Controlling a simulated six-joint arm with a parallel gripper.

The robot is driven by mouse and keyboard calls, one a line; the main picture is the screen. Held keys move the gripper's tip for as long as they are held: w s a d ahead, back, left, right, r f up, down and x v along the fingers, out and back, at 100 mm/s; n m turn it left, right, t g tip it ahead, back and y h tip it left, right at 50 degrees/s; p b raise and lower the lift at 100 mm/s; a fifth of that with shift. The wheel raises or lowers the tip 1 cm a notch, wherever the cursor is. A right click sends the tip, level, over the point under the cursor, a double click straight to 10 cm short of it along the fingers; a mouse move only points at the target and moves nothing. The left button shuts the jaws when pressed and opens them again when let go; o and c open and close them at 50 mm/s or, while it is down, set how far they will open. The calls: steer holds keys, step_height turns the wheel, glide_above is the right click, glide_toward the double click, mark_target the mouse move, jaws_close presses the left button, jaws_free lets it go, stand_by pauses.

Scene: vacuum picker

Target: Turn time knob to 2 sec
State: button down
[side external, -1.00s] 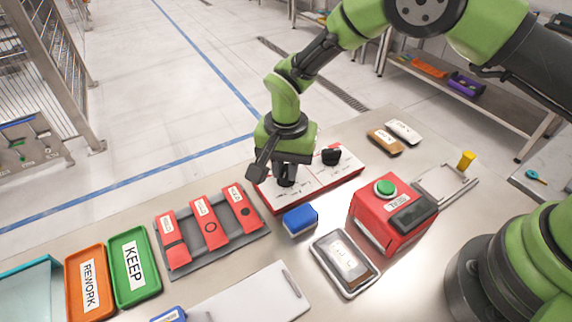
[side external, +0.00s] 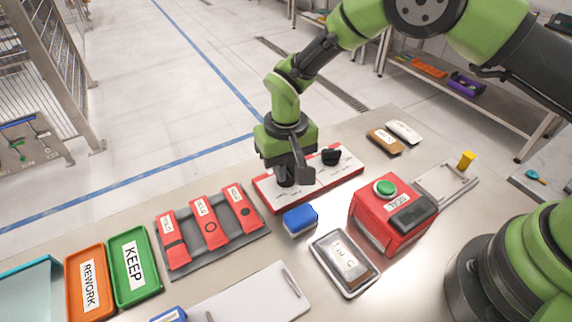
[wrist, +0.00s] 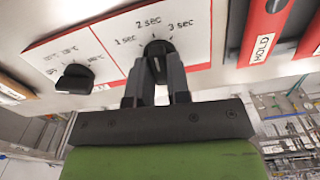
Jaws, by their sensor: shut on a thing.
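The time knob (wrist: 158,48) is black and sits on a white panel with a red border (wrist: 105,40), below the printed "1 sec", "2 sec" and "3 sec" labels. My gripper (wrist: 157,68) is shut on this knob, with one finger on each side of it. The knob seems to face roughly toward "2 sec", but its exact pointer direction is hard to tell. In the side view my gripper (side external: 286,181) is down on the left part of the panel (side external: 342,173) and hides most of the time knob. A second black knob (side external: 331,156) with temperature labels is on the panel's right part.
A blue block (side external: 300,220) sits close in front of the panel. A red machine with a green button (side external: 385,188) stands to the right. A grey rack with red strips (side external: 262,232) lies to the left, past it green (side external: 152,285) and orange trays (side external: 72,290).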

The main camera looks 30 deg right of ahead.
steer(key=shift+n, duration=0.6)
steer(key=c, duration=1.1)
jaws_free()
steer(key=shift+r, duration=0.1)
step_height(320, 180, up, 10)
steer(key=shift+f, duration=0.1)
